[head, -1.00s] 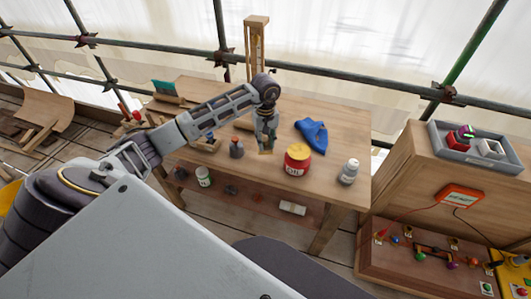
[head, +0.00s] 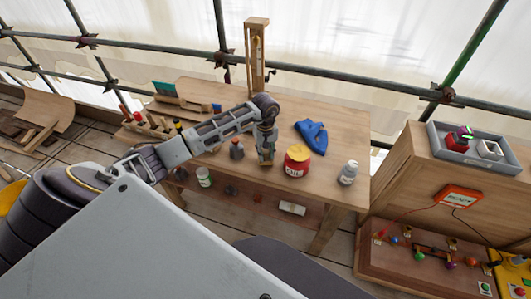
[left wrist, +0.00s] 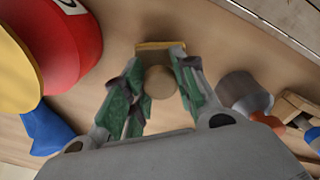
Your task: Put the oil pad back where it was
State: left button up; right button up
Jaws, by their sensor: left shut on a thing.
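My left gripper (head: 266,158) is low over the wooden workbench (head: 345,135), left of a red tin with a yellow lid (head: 297,161). It is shut on a small tan piece, which I take to be the oil pad (left wrist: 161,82). In the left wrist view the pad shows as a round tan knob and a yellowish edge between the green-lined fingers (left wrist: 162,62). The fingers hide part of it. Whether it touches the bench I cannot tell. My right gripper is not in view.
A tool rack (head: 150,127) is at the bench's left. Bench behind the gripper is clear.

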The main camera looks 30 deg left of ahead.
pick_arm(q)
jog(key=shift+f, duration=0.4)
jog(key=shift+f, duration=0.2)
jog(key=o, duration=0.9)
jog(key=shift+r, duration=0.1)
jog(key=shift+r, duration=0.1)
